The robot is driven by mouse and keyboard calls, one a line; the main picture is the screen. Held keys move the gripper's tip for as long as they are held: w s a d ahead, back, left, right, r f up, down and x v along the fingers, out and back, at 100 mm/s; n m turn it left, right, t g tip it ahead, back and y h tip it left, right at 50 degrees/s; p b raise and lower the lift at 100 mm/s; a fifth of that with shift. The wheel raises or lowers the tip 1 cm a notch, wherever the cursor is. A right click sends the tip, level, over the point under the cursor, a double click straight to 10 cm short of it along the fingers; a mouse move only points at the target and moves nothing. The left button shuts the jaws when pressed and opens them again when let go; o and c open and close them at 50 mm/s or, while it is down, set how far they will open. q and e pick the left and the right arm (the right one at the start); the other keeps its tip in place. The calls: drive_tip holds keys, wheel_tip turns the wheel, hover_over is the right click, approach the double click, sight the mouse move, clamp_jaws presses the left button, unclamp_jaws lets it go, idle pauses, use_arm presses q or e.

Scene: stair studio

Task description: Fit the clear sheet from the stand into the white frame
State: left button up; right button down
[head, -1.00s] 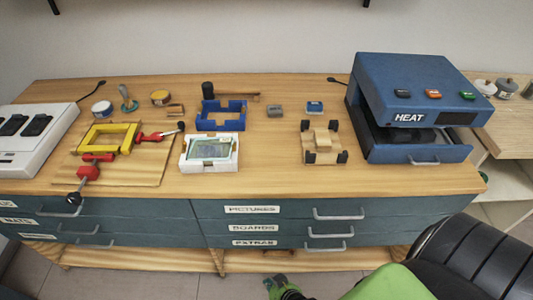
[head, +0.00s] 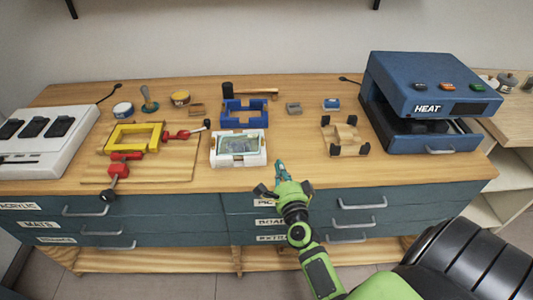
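The white frame (head: 238,162) lies on the bench left of centre, with a greenish picture (head: 237,144) inside it. A wooden stand (head: 346,136) with dark corner posts stands to its right. I cannot make out the clear sheet on the stand; it may be too transparent to see. My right gripper (head: 281,166) is over the bench's front edge, to the right of and in front of the white frame, apart from it and from the stand. Its teal tips look close together, but whether they are shut is too small to tell. My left gripper is out of view.
A blue heat press (head: 425,90) stands at the right. A blue holder (head: 244,117) and a mallet (head: 228,91) lie behind the frame. A yellow frame with red clamps (head: 119,136) is left. Bare bench lies between white frame and stand.

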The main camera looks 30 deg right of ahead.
sight(260, 157)
drive_tip(key=w, duration=0.5)
drive_tip(key=shift+w+p, duration=0.25)
drive_tip(key=shift+p, duration=0.05)
drive_tip(key=shift+w+a, duration=0.25)
drive_tip(key=shift+w, duration=0.25)
drive_tip(key=shift+w+a+f, duration=0.1)
drive_tip(key=shift+w+a, duration=0.15)
drive_tip(key=shift+w, duration=0.3)
drive_tip(key=shift+w+a, duration=0.25)
drive_tip(key=shift+w, duration=0.25)
drive_tip(key=shift+s, duration=0.1)
